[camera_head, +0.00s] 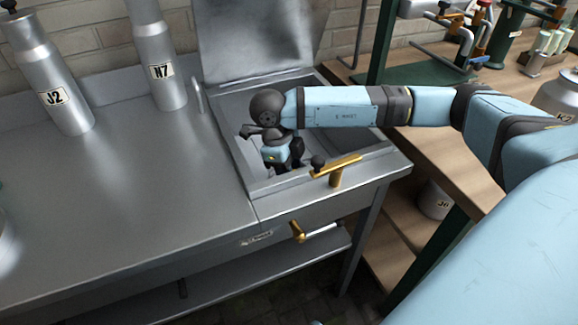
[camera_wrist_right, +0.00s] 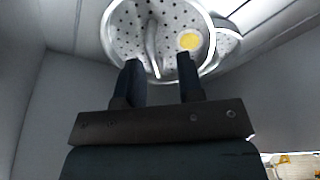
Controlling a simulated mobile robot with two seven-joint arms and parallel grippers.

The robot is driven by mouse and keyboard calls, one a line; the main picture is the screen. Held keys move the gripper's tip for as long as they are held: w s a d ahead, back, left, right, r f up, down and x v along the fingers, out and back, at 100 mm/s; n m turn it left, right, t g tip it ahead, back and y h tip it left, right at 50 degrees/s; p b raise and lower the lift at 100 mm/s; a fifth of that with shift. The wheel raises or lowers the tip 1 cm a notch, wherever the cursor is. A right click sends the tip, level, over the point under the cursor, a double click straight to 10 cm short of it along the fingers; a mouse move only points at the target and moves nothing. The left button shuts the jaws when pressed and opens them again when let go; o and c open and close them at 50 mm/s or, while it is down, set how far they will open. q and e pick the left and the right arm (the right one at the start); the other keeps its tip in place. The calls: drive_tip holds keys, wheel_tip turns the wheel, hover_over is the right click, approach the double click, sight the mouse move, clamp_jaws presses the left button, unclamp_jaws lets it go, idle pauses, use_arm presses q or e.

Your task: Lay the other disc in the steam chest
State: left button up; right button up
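The steam chest (camera_head: 375,152) is an open metal well in the counter, with its lid (camera_head: 255,40) raised at the back. My right arm reaches over it from the right, and my right gripper (camera_head: 290,166) points down inside. In the right wrist view a perforated round metal disc (camera_wrist_right: 125,28) with a yellow spot and an upright fin lies beyond the fingertips. My right gripper (camera_wrist_right: 160,68) is open, with the fin showing between its spread fingers. The rim of a second round piece (camera_wrist_right: 230,42) shows behind the disc. My left gripper is not in view.
Metal churns J2 (camera_head: 50,85) and N7 (camera_head: 157,55) stand on the counter to the left of the chest. A brass T-shaped handle (camera_head: 337,170) rises at its front right. The counter's middle (camera_head: 130,190) is clear. A wooden bench with tools stands at the right.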

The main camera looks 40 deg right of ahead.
drive_tip(key=shift+r, duration=0.1)
drive_tip(key=shift+r+p, duration=0.3)
drive_tip(key=p+v, duration=0.1)
drive_tip(key=v, duration=0.1)
drive_tip(key=shift+w+r, duration=0.1)
drive_tip(key=shift+r, duration=0.25)
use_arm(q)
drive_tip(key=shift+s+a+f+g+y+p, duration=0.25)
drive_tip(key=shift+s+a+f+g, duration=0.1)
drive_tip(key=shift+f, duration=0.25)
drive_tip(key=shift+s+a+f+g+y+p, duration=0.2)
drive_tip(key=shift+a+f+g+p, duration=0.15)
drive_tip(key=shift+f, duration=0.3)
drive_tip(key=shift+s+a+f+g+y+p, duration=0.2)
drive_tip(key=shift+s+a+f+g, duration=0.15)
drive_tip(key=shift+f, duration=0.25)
use_arm(e)
drive_tip(key=v, duration=0.9)
drive_tip(key=shift+r, duration=0.35)
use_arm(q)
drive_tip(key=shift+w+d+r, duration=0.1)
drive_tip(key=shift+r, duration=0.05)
use_arm(e)
drive_tip(key=shift+a, duration=0.15)
